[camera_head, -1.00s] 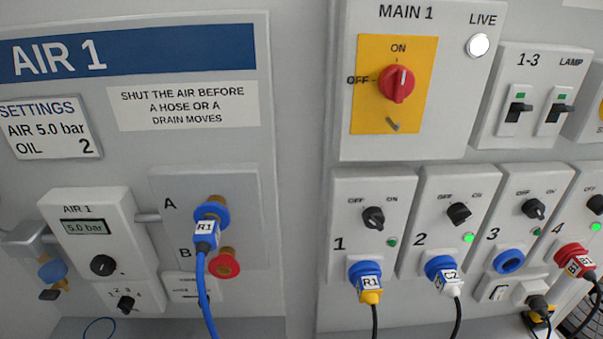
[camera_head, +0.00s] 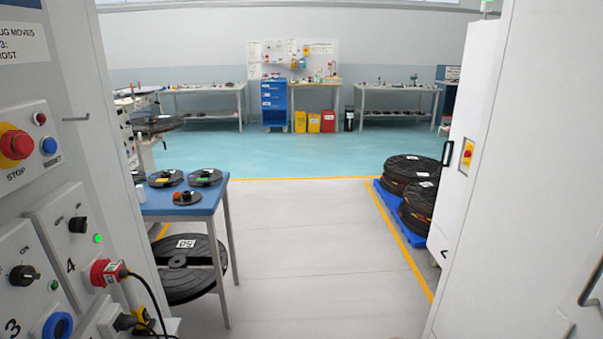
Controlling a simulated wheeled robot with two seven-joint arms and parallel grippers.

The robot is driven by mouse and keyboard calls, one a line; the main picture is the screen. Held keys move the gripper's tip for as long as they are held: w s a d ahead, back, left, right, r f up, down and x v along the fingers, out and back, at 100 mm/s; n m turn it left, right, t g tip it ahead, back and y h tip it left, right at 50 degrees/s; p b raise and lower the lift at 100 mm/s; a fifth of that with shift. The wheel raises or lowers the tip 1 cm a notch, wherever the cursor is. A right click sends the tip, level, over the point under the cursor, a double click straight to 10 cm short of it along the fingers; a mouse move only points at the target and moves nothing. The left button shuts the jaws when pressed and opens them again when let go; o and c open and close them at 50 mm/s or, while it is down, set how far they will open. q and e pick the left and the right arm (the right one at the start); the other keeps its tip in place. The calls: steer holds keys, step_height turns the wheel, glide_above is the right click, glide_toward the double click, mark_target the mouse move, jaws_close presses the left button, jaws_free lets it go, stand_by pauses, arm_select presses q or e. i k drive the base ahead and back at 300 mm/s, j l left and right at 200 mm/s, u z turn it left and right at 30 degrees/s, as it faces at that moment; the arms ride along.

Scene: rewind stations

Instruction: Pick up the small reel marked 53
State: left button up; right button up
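Several small black reels lie on a blue-topped table at left centre: one with a white label (camera_head: 205,177), one beside it (camera_head: 165,178), and a smaller one with an orange-brown hub (camera_head: 187,198) at the front edge. Their label marks are too small to read, so I cannot tell which is marked 53. A large reel (camera_head: 190,265) under the table has a white label that seems to read 50 or 05. Neither of my grippers shows in the view.
The blue table (camera_head: 200,210) stands just past the grey control panel (camera_head: 60,190) with its switches and plugs. A blue pallet (camera_head: 400,220) with large reels (camera_head: 410,170) lies at right, before a white cabinet (camera_head: 500,200). The floor (camera_head: 300,240) between is clear. Benches line the back wall.

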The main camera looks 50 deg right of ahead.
mark_target(206, 178)
steer(key=z, duration=0.9)
steer(key=i+l+z, duration=0.3)
steer(key=i, duration=0.65)
steer(key=i+z, duration=0.35)
steer(key=i, duration=0.6)
steer(key=i+l+u, duration=0.1)
steer(key=i+u, duration=0.2)
steer(key=i, duration=0.15)
steer(key=i+l+u, duration=0.25)
steer(key=i, duration=0.15)
steer(key=i+l+u, duration=0.15)
steer(key=i+u, duration=0.15)
steer(key=i, duration=0.1)
